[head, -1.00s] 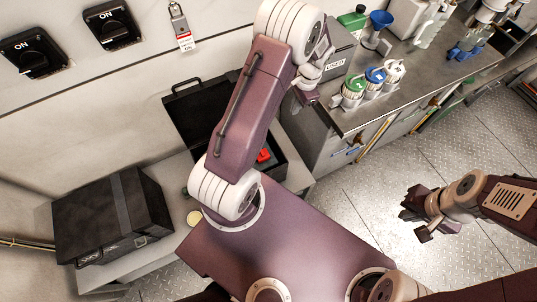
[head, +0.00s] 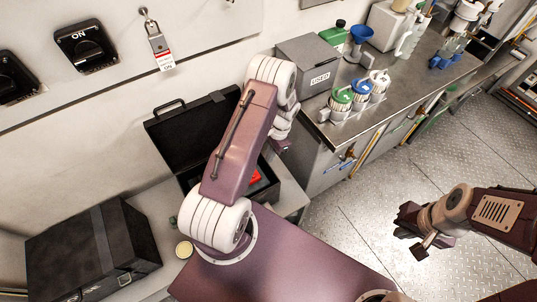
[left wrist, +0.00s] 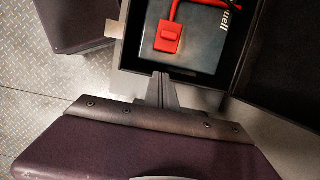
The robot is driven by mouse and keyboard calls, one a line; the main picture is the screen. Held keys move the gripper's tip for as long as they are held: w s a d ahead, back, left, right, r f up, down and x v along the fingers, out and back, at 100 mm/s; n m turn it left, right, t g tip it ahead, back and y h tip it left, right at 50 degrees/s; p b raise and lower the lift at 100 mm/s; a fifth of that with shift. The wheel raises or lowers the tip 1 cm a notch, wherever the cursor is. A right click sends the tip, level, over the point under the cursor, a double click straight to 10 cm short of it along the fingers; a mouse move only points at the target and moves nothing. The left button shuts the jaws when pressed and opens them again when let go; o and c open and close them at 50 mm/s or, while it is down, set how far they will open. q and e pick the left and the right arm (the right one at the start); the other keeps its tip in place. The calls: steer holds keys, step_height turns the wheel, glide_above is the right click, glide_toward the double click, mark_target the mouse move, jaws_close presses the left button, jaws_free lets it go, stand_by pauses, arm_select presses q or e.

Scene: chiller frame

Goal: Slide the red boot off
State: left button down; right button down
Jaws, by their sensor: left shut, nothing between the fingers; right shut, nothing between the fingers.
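The red boot (left wrist: 168,37) is a small block on a red cable or strap, lying over a grey unit (left wrist: 205,30) inside an open black case (left wrist: 131,45). In the head view a red part (head: 255,177) shows in the case (head: 180,125), partly hidden behind my left arm. My left gripper (head: 281,146) is shut and empty, above the case's right side. In the left wrist view its fingertips (left wrist: 161,82) are together just below the case's near wall, apart from the boot. My right gripper (head: 421,243) is shut and empty over the floor at the right.
A closed black case (head: 90,250) stands at the lower left. A counter (head: 400,95) at the upper right bears a grey USED box (head: 312,65), colour-capped jars (head: 360,90) and a blue funnel (head: 361,36). Switches (head: 85,45) are on the wall. The floor at the right is clear.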

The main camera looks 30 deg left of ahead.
arm_select(q)
steer(key=x, duration=0.6)
steer(key=s, duration=0.1)
steer(key=s+a, duration=0.1)
steer(key=s, duration=0.1)
steer(key=shift+a+r, duration=0.3)
steer(key=shift+a, duration=0.05)
steer(key=shift+s+a, duration=0.1)
steer(key=shift+s, duration=0.15)
